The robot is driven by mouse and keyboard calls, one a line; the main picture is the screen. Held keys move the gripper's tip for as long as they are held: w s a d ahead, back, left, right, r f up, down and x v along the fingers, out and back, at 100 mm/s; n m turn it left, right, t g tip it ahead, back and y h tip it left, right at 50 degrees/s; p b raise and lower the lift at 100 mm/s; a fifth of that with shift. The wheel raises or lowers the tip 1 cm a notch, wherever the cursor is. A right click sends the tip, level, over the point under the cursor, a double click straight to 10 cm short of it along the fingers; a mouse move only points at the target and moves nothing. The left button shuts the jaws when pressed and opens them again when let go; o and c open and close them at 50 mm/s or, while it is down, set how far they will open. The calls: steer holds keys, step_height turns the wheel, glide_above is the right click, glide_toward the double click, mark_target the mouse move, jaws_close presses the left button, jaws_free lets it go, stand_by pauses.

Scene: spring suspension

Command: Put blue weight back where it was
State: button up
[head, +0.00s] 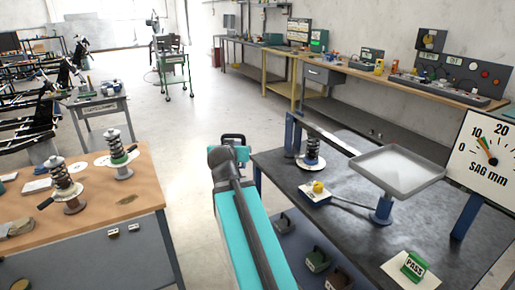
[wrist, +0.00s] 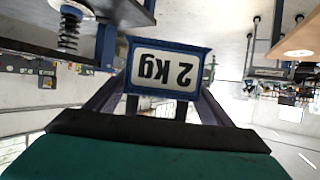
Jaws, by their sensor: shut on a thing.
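The blue weight (wrist: 168,48) shows in the wrist view, with a white "2 kg" label that reads upside down there. My gripper (wrist: 160,98) is shut on it, with a finger on each side. In the head view my gripper (head: 233,142) is at the end of my teal arm, in the gap between the wooden bench and the dark test table, near the table's left corner. My arm hides most of the weight there.
Other weights (head: 317,259) stand on a blue surface below the dark table (head: 440,225). The table bears a spring rig (head: 312,150), a grey tray (head: 397,170) and a green PASS block (head: 414,266). The wooden bench (head: 140,190) holds spring units. Open floor lies ahead.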

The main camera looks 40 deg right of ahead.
steer(key=w+a+n+t+y+b, duration=0.1)
steer(key=w+a+n+y, duration=0.1)
steer(key=a, duration=0.9)
steer(key=w+a+f+n+t+y, duration=0.1)
steer(key=w+a+n+y, duration=0.2)
steer(key=a, duration=0.8)
steer(key=w+a+f+n+t+y+b, duration=0.1)
steer(key=w+a+n+y, duration=0.2)
steer(key=a, duration=0.8)
steer(key=shift+w+t+y+b, duration=0.35)
steer(key=shift+w+y, duration=0.15)
steer(key=shift+w, duration=0.6)
steer(key=shift+s+f, duration=0.1)
steer(key=shift+s, duration=0.1)
